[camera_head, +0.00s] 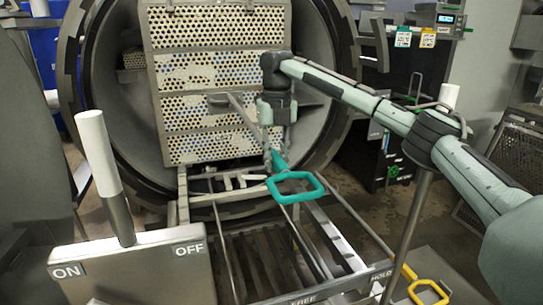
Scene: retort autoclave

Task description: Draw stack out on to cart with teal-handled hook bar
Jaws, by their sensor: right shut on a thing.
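The stack (215,80) of perforated metal trays stands upright in the round mouth of the autoclave (90,105). The cart (345,243), with open rails and crossbars, stands in front of the mouth. My right gripper (273,158) is shut on the hook bar (246,118) just above its teal handle (295,188), which hangs over the cart's rails. The bar's grey shaft runs up and left to the stack's front. I cannot tell whether its tip is hooked on. My left gripper is not in view.
A box with an ON/OFF lever (107,175) stands at the front left. A yellow handle (428,290) is at the cart's front right by the FREE and HOLD marks. A dark cabinet (400,90) stands right of the autoclave. The cart's rails look clear.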

